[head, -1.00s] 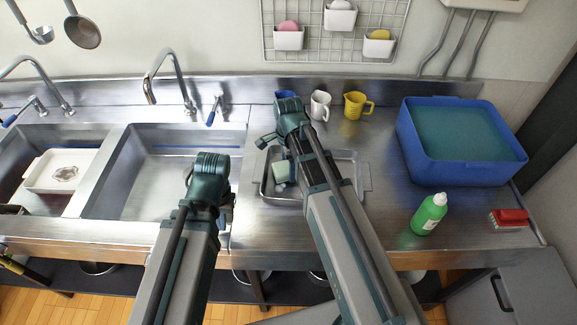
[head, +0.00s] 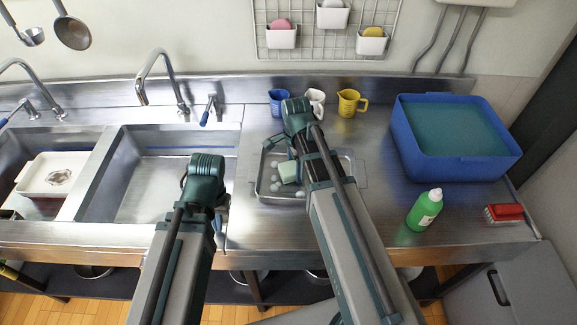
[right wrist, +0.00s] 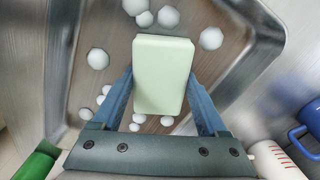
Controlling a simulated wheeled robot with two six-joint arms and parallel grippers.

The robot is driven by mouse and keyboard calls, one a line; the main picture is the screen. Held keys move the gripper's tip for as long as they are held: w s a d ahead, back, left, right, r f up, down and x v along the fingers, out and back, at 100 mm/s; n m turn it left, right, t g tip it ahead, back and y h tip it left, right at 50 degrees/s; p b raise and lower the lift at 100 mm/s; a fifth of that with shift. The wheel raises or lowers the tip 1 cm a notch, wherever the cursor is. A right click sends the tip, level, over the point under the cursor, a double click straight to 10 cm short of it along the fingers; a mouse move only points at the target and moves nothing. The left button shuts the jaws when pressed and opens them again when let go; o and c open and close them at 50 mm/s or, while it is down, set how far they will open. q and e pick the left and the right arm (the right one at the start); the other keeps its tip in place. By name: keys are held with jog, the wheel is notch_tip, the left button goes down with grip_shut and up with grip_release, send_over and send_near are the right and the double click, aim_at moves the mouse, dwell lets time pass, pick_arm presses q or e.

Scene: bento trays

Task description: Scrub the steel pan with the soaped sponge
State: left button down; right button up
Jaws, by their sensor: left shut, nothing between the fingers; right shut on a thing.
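The steel pan (head: 259,190) lies on the counter right of the sinks, partly hidden by my right arm. It also shows in the right wrist view (right wrist: 230,45). The pale green sponge (head: 289,173) is over the pan's floor, and my right gripper (right wrist: 163,95) is shut on it between blue fingers. I cannot tell whether the sponge touches the floor. Several white foam blobs (right wrist: 97,59) lie in the pan around the sponge. My left gripper (head: 220,228) is shut and empty at the sink's front right edge, mostly hidden behind its own arm.
A blue tub (head: 455,165) stands at the right, with a green bottle (head: 424,210) and a red brush (head: 504,213) in front. Blue (head: 278,102), white (head: 316,98) and yellow (head: 349,103) cups stand behind the pan. The sink (head: 160,180) is left.

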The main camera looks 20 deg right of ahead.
aim_at(284, 166)
pick_arm(q)
jog(key=shift+f, duration=0.2)
pick_arm(e)
jog(key=shift+f, duration=0.2)
pick_arm(q)
jog(key=shift+r, duration=0.1)
pick_arm(e)
jog(key=shift+r, duration=0.1)
jog(key=shift+w+a, duration=0.3)
jog(key=shift+a, duration=0.55)
jog(key=shift+w+a, duration=0.3)
jog(key=shift+a, duration=0.55)
pick_arm(q)
jog(key=shift+r, duration=0.15)
pick_arm(e)
jog(key=shift+r, duration=0.15)
